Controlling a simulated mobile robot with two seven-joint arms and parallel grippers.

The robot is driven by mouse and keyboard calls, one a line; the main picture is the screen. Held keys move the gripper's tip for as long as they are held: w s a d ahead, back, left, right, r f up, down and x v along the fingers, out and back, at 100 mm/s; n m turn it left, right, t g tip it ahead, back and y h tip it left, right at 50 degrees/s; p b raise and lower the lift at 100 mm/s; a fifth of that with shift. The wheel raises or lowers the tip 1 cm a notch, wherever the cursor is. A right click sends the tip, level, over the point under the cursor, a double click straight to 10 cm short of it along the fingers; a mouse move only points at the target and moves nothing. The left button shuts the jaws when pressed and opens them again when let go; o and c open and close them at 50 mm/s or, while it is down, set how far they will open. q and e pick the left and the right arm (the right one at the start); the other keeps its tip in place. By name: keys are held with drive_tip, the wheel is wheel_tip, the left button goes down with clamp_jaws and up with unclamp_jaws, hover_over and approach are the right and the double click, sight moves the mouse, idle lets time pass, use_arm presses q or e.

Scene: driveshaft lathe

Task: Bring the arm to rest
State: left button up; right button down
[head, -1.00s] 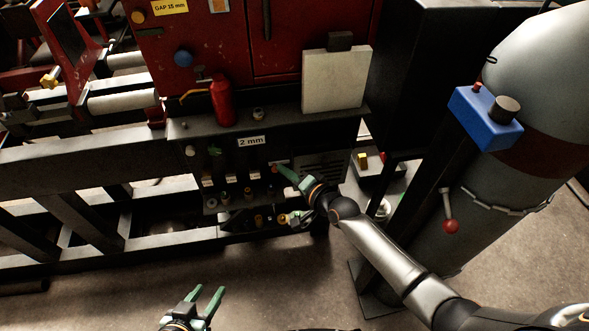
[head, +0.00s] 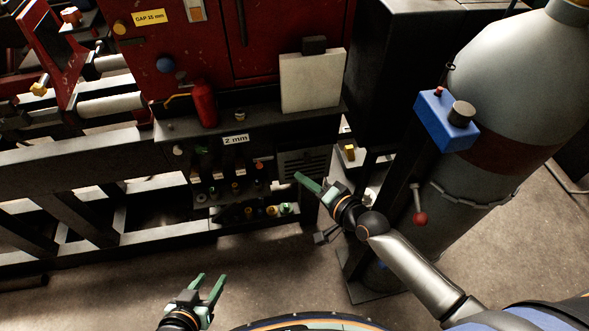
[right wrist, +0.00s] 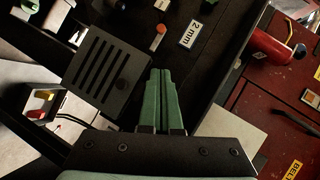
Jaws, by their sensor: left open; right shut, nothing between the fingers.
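My right gripper (head: 309,183) is in front of the black machine panel, near its lower right side, in the head view. Its green fingers are shut with nothing between them, and they also show closed together in the right wrist view (right wrist: 160,88). They appear apart from the panel. My left gripper (head: 208,289) is low in the head view, over the bare floor. Its two green fingers are spread open and empty.
The dark panel with the "2 mm" label (head: 235,140) carries several knobs. A vented box (right wrist: 105,70) is near my right fingers in the wrist view. A grey cylinder (head: 505,90) and a blue box (head: 437,118) stand at right.

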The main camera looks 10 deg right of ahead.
use_arm(q)
drive_tip(key=shift+w+r, duration=0.2)
drive_tip(key=shift+w, duration=0.05)
use_arm(e)
drive_tip(key=shift+s+d+r, duration=0.1)
drive_tip(key=shift+s+d, duration=0.1)
drive_tip(key=shift+s, duration=0.1)
drive_tip(key=s+f+n+g+h, duration=0.25)
drive_tip(key=s+n, duration=0.25)
drive_tip(key=s, duration=0.3)
drive_tip(key=s+f+n+g+h, duration=0.1)
drive_tip(key=s+f+n, duration=0.4)
drive_tip(key=s, duration=0.4)
use_arm(q)
drive_tip(key=s+a+r+p, duration=0.2)
drive_tip(key=a+r+p, duration=0.1)
drive_tip(key=r+p, duration=0.6)
drive_tip(key=p, duration=0.3)
drive_tip(key=shift+a+n+y, duration=0.3)
drive_tip(key=shift+a+y, duration=0.05)
drive_tip(key=shift+y, duration=0.05)
use_arm(e)
drive_tip(key=s+d+r, duration=0.2)
drive_tip(key=d+r, duration=0.2)
drive_tip(key=r, duration=0.6)
drive_tip(key=shift+d+r+n+h, duration=0.2)
drive_tip(key=shift+r+n+h, duration=0.1)
drive_tip(key=shift+h, duration=0.05)
use_arm(q)
drive_tip(key=shift+d, duration=0.1)
